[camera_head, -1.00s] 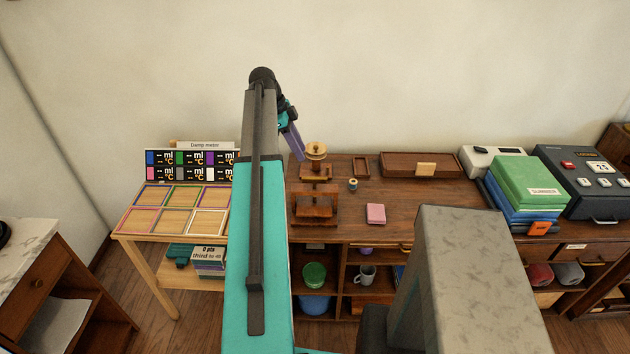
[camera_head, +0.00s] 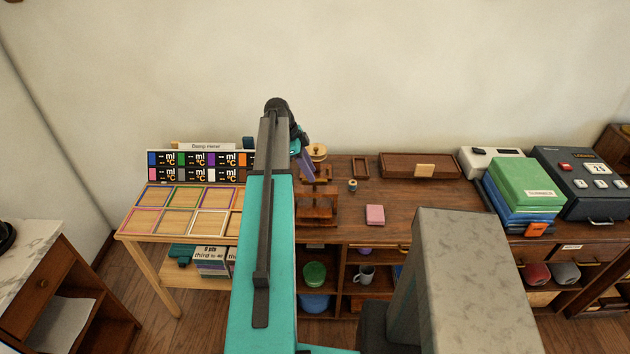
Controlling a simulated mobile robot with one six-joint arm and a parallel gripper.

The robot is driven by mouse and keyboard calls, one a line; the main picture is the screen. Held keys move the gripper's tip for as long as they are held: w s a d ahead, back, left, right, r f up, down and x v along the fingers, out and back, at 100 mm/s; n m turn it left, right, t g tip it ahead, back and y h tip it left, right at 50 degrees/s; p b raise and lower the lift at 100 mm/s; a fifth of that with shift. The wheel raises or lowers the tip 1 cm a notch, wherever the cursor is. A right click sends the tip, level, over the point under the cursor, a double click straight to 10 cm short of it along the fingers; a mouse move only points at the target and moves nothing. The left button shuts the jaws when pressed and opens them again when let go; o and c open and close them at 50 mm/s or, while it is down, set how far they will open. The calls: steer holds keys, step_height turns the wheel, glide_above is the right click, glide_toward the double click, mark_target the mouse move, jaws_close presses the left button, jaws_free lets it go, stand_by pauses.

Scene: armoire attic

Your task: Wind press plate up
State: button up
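A small wooden press (camera_head: 317,203) stands near the left end of the long wooden desk. Its round pale top wheel (camera_head: 317,151) shows above the frame, and a flat wooden plate sits partway up the press. My gripper (camera_head: 308,166) comes down from the arm's end with its purple part at the left side of the press, just below the wheel. My arm hides the left side of this area. I cannot tell from this view whether the gripper touches the wheel or plate, or whether its fingers are apart.
A pink block (camera_head: 375,214) and a small spool (camera_head: 352,186) lie right of the press. A wooden tray (camera_head: 440,172) and stacked green and blue boxes (camera_head: 528,185) are farther right. A sorting table (camera_head: 178,238) with a damp meter panel (camera_head: 196,166) stands at left.

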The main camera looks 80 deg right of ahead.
mark_target(315, 185)
steer(key=shift+p+x, duration=0.8)
steer(key=shift+x, duration=1.8)
jaws_close()
steer(key=shift+a, duration=0.7)
steer(key=shift+d+f, duration=0.15)
steer(key=shift+d, duration=0.35)
